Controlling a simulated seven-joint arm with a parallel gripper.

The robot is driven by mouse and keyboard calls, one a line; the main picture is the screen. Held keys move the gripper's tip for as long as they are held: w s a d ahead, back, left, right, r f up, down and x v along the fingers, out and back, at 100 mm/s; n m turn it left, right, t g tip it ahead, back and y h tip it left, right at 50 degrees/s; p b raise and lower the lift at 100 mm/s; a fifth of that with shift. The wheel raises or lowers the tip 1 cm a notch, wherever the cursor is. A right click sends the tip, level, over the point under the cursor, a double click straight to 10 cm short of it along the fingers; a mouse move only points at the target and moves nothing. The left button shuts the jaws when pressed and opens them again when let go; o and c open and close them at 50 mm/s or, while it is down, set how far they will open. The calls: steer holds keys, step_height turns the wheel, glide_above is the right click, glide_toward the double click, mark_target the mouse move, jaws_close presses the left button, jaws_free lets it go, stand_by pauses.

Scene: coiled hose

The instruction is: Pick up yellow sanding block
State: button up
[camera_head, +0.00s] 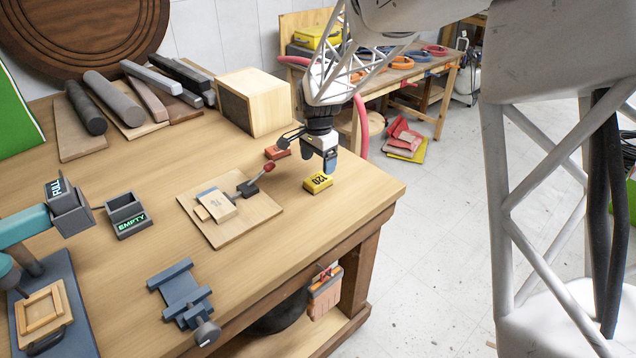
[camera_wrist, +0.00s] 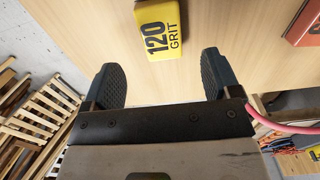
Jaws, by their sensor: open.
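The yellow sanding block (camera_head: 318,183) lies flat on the wooden workbench near its right corner. My gripper (camera_head: 322,165) is above the bench, close by the block. In the wrist view my gripper (camera_wrist: 162,78) has its two dark ribbed fingers spread apart, with nothing between them. I cannot tell the exact height of the fingers over the block.
A red block (camera_head: 277,152) lies behind and left of the yellow one; it also shows in the wrist view (camera_wrist: 307,25). A toggle clamp on a board (camera_head: 225,228) stands to the left. A wooden box (camera_head: 262,100) stands behind. The bench's right edge is close.

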mark_target(318, 178)
steer(key=shift+f, duration=0.9)
steer(key=shift+f, duration=2.6)
steer(key=c, duration=1.1)
steer(key=shift+r, duration=0.2)
